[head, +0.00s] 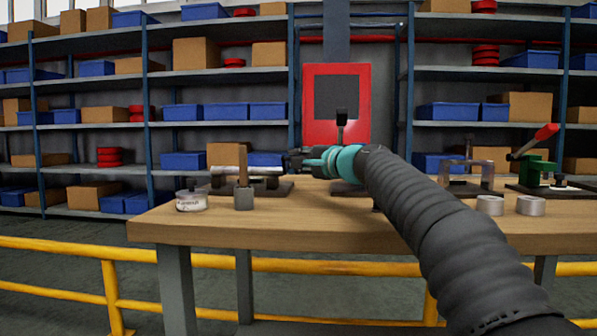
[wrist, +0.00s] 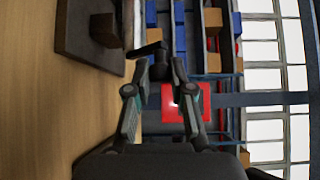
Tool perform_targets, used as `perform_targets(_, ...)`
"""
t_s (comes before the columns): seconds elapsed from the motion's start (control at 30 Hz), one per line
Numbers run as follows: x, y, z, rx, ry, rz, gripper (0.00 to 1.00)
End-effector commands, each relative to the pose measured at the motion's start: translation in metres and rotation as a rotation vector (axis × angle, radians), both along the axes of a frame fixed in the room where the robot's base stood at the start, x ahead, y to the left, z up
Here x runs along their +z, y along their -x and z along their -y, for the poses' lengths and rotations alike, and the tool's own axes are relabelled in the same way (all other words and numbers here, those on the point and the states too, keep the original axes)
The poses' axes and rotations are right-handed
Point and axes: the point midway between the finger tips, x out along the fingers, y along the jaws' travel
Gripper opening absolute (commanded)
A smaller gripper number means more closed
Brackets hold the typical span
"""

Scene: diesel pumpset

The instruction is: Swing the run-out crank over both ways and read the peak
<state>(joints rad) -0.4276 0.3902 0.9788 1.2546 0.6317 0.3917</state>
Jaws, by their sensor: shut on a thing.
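My gripper (head: 294,161) reaches in from the right over the bench, at the right end of a run-out fixture (head: 248,172) with a pale horizontal shaft on a dark base. In the wrist view my gripper (wrist: 160,76) has its fingertips closed on a dark, bent piece that looks like the crank (wrist: 148,50). The fixture's dark base plate (wrist: 82,40) shows at the upper left there. The crank is hard to make out in the head view, where my fingers cover that spot. No peak reading is legible.
The wooden bench (head: 300,225) also holds a white labelled tin (head: 191,201), a grey block with an upright handle (head: 243,199), a post with a dark head (head: 341,118), metal rings (head: 490,205) and a green press with a red lever (head: 537,165). A yellow rail (head: 60,246) runs below.

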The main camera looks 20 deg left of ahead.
Motion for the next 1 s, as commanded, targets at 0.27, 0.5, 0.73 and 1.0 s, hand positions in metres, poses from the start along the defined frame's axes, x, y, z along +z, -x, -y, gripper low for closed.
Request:
perform_targets(0.27, -0.0014, 0.0003, 0.0001, -0.002, -0.004, 0.022, 0.0)
perform_targets(0.5, -0.0013, 0.0002, 0.0001, -0.002, -0.004, 0.021, 0.42)
perform_targets(0.73, -0.001, 0.0004, 0.0002, -0.002, -0.004, 0.021, 0.47)
perform_targets(1.0, 0.0003, 0.0062, 0.0098, -0.003, -0.006, 0.021, 0.47)
